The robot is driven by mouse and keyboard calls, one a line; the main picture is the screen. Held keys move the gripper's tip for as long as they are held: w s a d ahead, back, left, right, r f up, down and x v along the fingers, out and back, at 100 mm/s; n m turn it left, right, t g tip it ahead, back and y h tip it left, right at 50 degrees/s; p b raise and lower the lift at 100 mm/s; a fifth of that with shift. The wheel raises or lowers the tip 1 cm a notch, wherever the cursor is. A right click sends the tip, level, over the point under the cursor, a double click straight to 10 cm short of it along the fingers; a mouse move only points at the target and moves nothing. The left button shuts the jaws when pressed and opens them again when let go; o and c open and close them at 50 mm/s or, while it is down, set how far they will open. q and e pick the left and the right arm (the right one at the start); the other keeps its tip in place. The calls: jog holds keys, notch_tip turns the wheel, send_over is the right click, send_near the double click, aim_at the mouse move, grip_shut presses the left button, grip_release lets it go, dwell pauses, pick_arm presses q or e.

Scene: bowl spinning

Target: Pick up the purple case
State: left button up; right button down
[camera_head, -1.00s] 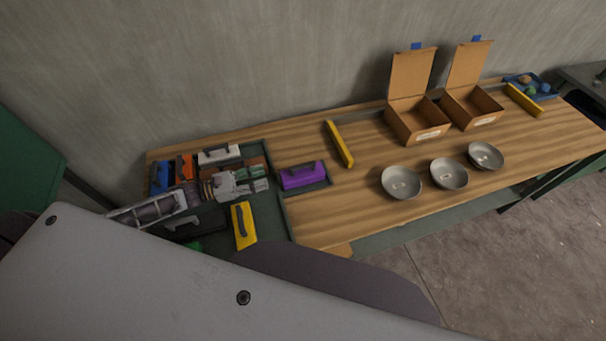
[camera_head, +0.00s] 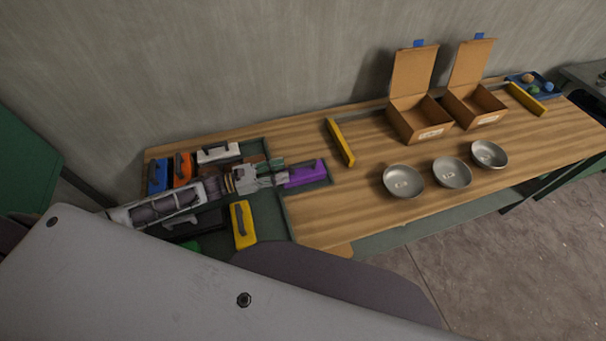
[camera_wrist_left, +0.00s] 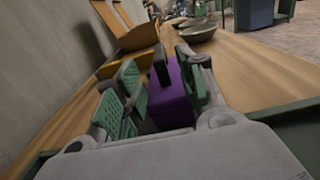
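The purple case (camera_head: 309,173) lies in the right-hand extension of a dark green tray on the wooden table. My left gripper (camera_head: 282,175) reaches in from the left, and its fingertips are at the case's left end, covering part of it. In the left wrist view the purple case (camera_wrist_left: 172,98) with its dark handle (camera_wrist_left: 161,64) shows between the green finger pads. The left gripper (camera_wrist_left: 160,85) is open there, its fingers apart on either side of the handle. I cannot tell whether a finger touches the case. My right gripper is not in view.
The green tray (camera_head: 268,216) also holds blue (camera_head: 157,176), orange (camera_head: 182,169), white (camera_head: 219,152) and yellow (camera_head: 243,224) cases. A yellow bar (camera_head: 340,142), two open cardboard boxes and three grey bowls (camera_head: 404,181) stand to the right. Wood between tray and bowls is clear.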

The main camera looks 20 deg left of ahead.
aim_at(291, 168)
pick_arm(q)
jog(key=shift+w+d, duration=0.4)
jog(key=shift+d, duration=0.2)
jog(key=shift+b+x, duration=0.55)
jog(key=shift+x, duration=2.2)
grip_shut()
